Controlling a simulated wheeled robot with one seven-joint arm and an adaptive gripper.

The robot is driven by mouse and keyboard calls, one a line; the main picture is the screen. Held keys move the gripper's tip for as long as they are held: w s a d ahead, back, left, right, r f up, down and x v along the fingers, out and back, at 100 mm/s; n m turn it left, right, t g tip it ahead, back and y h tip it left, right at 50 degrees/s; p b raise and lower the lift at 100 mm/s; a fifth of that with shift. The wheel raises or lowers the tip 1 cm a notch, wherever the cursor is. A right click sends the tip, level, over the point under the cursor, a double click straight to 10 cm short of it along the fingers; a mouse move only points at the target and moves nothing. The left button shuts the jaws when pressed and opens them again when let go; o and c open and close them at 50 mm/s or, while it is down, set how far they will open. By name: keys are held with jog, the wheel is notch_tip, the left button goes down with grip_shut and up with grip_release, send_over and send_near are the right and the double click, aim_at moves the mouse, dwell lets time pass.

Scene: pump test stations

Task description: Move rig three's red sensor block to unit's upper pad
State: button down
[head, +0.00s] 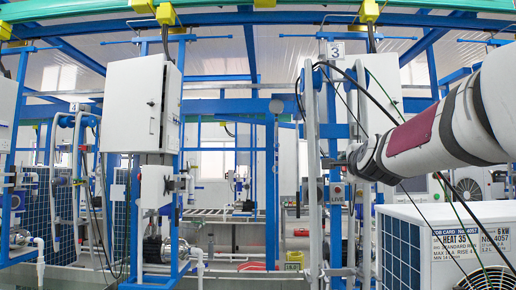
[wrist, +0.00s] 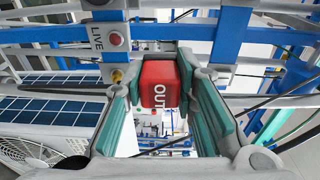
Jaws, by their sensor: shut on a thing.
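The red sensor block (wrist: 158,84), marked OUT, sits between the two teal-padded fingers of my gripper (wrist: 160,92) in the wrist view. The gripper is shut on it. In the head view my gripper (head: 340,162) reaches in from the right to rig three (head: 311,150), under the "3" sign (head: 335,50). The block cannot be made out there. I cannot tell whether it still touches the rig. The white unit (head: 458,245) with labels stands at the lower right, below my arm. No upper pad can be made out.
A box marked LIVE with a red button (wrist: 115,38) is close to the left finger in the wrist view. Blue rails (wrist: 230,35) run beyond the gripper. Dark cables (head: 345,95) hang near my arm. A white cabinet (head: 140,103) stands left of rig three.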

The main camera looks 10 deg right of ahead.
jog(key=w+a+f+y, duration=0.1)
jog(key=w+a+f, duration=0.2)
jog(key=f, duration=0.5)
jog(key=w+a+f+n, duration=0.1)
jog(key=w+a+f, duration=0.15)
jog(key=f, duration=0.55)
jog(key=w+a+f+y, duration=0.1)
jog(key=w+a+f, duration=0.25)
jog(key=f, duration=0.45)
jog(key=s+a+f+n+y, duration=0.1)
jog(key=s+a+f+y, duration=0.1)
jog(key=a+f, duration=0.4)
jog(key=s+a+f+n+t+y, duration=0.1)
jog(key=a+f+n+y, duration=0.1)
jog(key=a+f, duration=0.4)
notch_tip(320, 180, down, 5)
jog(key=shift+s+f+y, duration=0.1)
jog(key=shift+s+y, duration=0.2)
jog(key=shift+s, duration=0.1)
jog(key=shift+a, duration=0.1)
